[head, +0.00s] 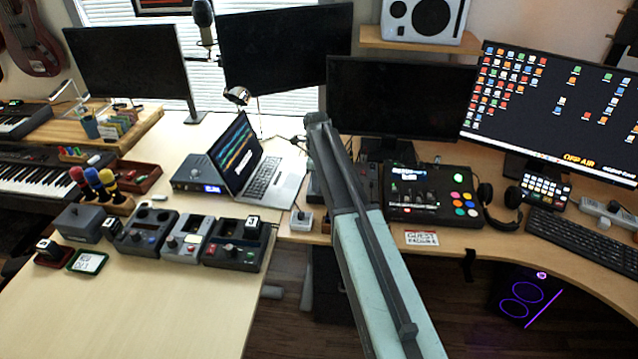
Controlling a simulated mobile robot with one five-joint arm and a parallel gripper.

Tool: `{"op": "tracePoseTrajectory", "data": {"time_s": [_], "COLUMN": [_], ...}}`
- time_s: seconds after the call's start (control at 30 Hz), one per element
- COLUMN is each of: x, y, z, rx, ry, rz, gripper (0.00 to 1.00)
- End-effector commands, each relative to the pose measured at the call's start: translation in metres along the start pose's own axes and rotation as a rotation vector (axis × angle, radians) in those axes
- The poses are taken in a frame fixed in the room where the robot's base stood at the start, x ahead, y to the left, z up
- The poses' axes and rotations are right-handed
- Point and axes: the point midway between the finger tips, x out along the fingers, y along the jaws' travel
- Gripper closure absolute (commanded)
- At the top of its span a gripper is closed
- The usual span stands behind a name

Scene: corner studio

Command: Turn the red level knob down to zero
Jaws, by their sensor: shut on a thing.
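My arm crosses the middle of the head view from the bottom edge up to its dark upper end in front of the monitors. My gripper does not show; it seems hidden behind the arm. I cannot single out the red level knob for sure. On the left table, a grey control box (187,240) has a small red part on its top, and a dark control box (236,245) beside it also has small coloured parts. A black mixer (433,196) with coloured pads stands to the right of my arm. What lies directly behind the arm is hidden.
An open laptop (262,178) stands left of my arm, with a small white box (301,219) near the desk edge. Headphones (499,207) and a keyboard (585,240) lie on the right. The left table's front is clear. A gap with dark floor separates the table and desk.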

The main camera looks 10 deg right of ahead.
Motion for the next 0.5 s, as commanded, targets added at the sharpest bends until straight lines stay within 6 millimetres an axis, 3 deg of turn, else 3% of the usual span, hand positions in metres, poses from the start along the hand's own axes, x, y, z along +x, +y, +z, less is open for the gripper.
{"op": "tracePoseTrajectory", "data": {"time_s": [0.5], "x": [0.0006], "y": [0.0065], "z": [0.0066], "rx": [-0.03], "ry": [-0.004], "rz": [0.011], "gripper": [1.0]}}
